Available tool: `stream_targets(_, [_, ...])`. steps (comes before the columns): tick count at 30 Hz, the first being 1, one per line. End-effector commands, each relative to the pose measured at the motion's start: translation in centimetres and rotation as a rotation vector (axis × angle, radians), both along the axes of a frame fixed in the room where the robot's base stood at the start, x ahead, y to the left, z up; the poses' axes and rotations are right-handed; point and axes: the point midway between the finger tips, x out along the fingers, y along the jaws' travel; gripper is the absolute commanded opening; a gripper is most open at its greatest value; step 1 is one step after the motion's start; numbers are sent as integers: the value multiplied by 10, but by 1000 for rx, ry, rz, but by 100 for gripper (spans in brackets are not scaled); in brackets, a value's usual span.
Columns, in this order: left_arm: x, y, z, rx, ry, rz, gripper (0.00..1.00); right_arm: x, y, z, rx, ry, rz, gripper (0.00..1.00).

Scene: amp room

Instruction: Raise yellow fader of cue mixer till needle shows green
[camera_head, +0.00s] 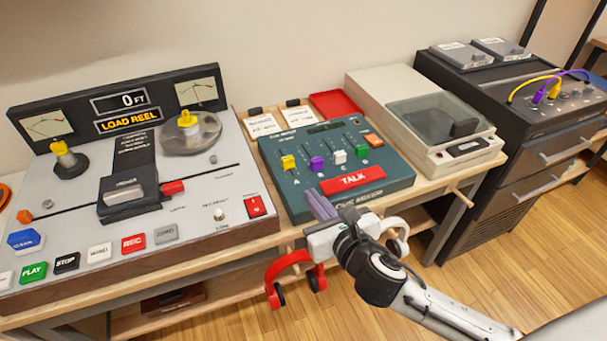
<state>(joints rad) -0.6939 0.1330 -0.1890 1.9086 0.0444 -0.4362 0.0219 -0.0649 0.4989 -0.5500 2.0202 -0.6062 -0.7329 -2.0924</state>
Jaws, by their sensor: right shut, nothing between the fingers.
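The teal cue mixer (300,188) lies on the wooden bench in the middle. Its yellow fader (288,162) is the leftmost of a row with purple (317,163), white (340,156) and green (361,152) caps. A dark display strip (325,127) sits near the mixer's back; no needle is readable there. My right gripper (317,201) is shut and empty, at the mixer's front edge, in front of and to the right of the yellow fader, apart from it. It covers part of the front edge. My left gripper is not in view.
A tape machine (215,195) with two needle meters stands left. A red TALK button (352,180) lies between the gripper and the right-hand faders. Red headphones (290,262) hang at the bench front. A turntable (420,155) stands right. A red tray (336,104) lies behind.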

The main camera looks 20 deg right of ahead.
Motion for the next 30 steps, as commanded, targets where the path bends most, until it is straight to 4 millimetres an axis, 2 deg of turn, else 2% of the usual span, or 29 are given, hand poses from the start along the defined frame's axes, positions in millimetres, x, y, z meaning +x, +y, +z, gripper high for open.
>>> stream_targets(2, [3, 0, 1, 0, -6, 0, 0, 0, -5, -4, 4, 16, -21, 0])
stream_targets(5, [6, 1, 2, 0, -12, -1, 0, 9, -5, -8, 5, 16, -24, 0])
stream_targets(18, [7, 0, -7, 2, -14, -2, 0, 95, -1, -35, 3, 14, -21, 0])
stream_targets(21, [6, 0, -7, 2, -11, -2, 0, 111, 0, -33, 4, 14, -19, 0])
stream_targets(25, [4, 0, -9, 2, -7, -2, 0, 125, 0, -34, 3, 15, -19, 0])
stream_targets(30, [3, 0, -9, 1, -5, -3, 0, 132, 0, -34, 1, 16, -17, 0])
